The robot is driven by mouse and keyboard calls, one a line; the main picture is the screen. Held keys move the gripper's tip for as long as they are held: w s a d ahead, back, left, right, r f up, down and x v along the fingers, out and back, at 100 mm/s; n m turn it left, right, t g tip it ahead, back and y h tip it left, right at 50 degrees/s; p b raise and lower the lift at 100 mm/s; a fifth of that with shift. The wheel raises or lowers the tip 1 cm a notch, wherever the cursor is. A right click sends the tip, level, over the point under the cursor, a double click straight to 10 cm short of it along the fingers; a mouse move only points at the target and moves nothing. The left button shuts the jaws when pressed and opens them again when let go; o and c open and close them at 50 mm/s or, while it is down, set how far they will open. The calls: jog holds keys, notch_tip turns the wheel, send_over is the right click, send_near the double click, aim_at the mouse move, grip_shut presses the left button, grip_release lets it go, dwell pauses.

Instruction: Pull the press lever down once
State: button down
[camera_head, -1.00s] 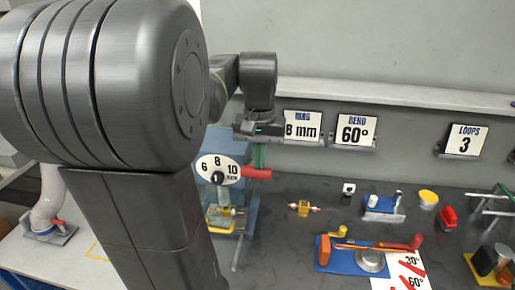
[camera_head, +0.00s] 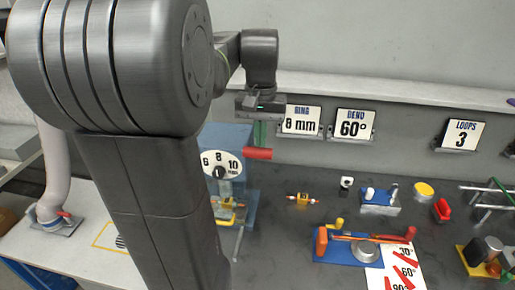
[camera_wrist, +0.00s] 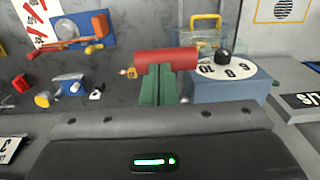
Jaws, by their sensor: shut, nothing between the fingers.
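The press (camera_head: 230,135) is a blue machine on the workbench with a white dial (camera_head: 222,165) marked 6, 8 and 10. Its lever ends in a red handle (camera_head: 257,153) that sticks out to the right; in the wrist view the handle (camera_wrist: 165,60) lies crosswise just beyond the fingertips. My gripper (camera_head: 260,146) has green fingers, shut and empty, pointing down right above the handle. In the wrist view the fingers (camera_wrist: 157,68) meet the handle's edge; I cannot tell whether they touch it. My arm hides the press's left side.
A ring sign (camera_head: 302,119) and a bend sign (camera_head: 354,124) stand on the back wall right of my gripper. A blue bending jig (camera_head: 340,254) and several small parts lie on the dark bench to the right. A white table (camera_head: 70,255) is at left.

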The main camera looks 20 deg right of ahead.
jog(key=shift+r, duration=2.4)
jog(key=shift+f, duration=2.8)
